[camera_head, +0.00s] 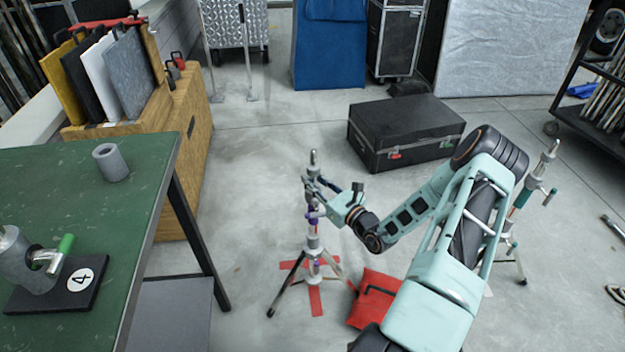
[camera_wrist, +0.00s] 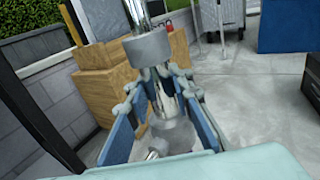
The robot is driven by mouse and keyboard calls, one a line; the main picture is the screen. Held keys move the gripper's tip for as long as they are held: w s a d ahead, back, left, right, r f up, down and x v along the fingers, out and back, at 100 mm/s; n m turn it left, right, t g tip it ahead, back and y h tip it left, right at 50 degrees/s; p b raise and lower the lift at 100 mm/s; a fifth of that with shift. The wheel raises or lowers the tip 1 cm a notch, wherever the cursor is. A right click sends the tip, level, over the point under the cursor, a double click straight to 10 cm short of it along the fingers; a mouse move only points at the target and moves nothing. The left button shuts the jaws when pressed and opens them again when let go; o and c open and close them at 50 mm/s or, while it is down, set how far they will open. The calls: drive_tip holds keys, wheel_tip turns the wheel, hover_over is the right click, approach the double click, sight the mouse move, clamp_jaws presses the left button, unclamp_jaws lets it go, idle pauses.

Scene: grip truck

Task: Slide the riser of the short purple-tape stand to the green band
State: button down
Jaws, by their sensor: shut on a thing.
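The short purple-tape stand (camera_head: 313,242) stands upright on its splayed legs over a red floor cross, with purple tape around its column. Its thin silver riser (camera_head: 314,158) rises from the top. My gripper (camera_head: 314,186) reaches in from the right and is shut on the riser above the purple tape. In the wrist view my gripper (camera_wrist: 166,76) has its blue-padded fingers on either side of the silver tube, just below a grey collar (camera_wrist: 147,47). I cannot make out a green band on this stand; the fingers hide part of the riser.
A red bag (camera_head: 372,301) lies right of the stand's legs. A second stand (camera_head: 519,205) with a green-teal section is farther right. A black case (camera_head: 406,132) lies behind. A green table (camera_head: 140,215) is at left. Floor between table and stand is clear.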

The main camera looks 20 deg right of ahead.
sight(316, 166)
drive_tip(key=shift+d+r, duration=0.1)
drive_tip(key=shift+r+p, duration=2.7)
drive_tip(key=shift+r, duration=0.4)
drive_tip(key=c, duration=1.5)
unclamp_jaws()
drive_tip(key=shift+f, duration=0.15)
